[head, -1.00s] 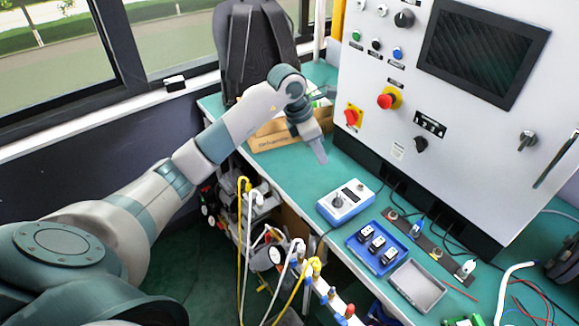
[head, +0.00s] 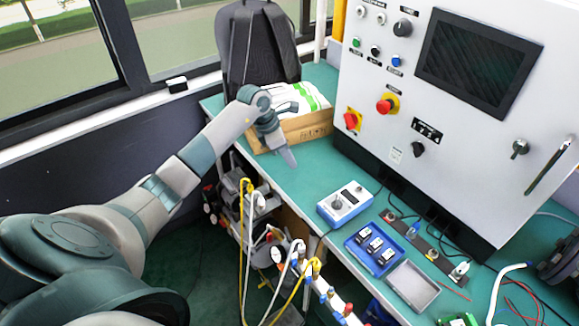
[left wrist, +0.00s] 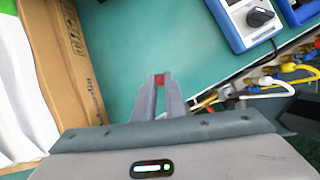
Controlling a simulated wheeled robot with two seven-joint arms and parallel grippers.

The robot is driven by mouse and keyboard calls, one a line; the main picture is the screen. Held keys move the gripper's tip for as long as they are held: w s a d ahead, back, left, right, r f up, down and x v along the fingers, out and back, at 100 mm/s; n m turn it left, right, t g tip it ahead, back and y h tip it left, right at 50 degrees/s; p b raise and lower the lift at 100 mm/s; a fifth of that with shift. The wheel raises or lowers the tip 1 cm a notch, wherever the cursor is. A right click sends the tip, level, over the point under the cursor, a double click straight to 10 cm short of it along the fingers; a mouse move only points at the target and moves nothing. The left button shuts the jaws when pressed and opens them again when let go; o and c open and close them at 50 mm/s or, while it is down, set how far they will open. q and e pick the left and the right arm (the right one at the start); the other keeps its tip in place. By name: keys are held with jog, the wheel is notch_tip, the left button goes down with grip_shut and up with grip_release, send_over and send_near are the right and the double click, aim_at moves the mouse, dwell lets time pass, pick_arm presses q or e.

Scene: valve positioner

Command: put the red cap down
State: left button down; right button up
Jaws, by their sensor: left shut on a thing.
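My left gripper (left wrist: 158,88) is shut on the red cap (left wrist: 159,79), which shows as a small red piece between the fingertips in the left wrist view. The gripper is over the green bench top (head: 318,180), near its front edge. In the head view the left gripper (head: 291,162) is beside the cardboard box, and the cap is too small or hidden to make out there. I cannot tell how high the cap is above the bench. My right gripper is not in view.
A cardboard box (head: 303,129) with white and green packs stands behind the gripper. A blue-white meter (head: 345,202), a blue tray (head: 354,249) and a grey tray (head: 431,301) lie to the right. Hoses hang below the front edge. Bench between box and meter is clear.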

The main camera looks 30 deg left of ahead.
aim_at(294, 175)
pick_arm(q)
jog(key=shift+f, duration=0.1)
notch_tip(294, 175, down, 3)
jog(key=shift+r+p, duration=0.2)
jog(key=shift+p, duration=0.6)
jog(key=shift+f, duration=0.6)
jog(key=shift+f, duration=0.15)
jog(key=c, duration=1.8)
grip_release()
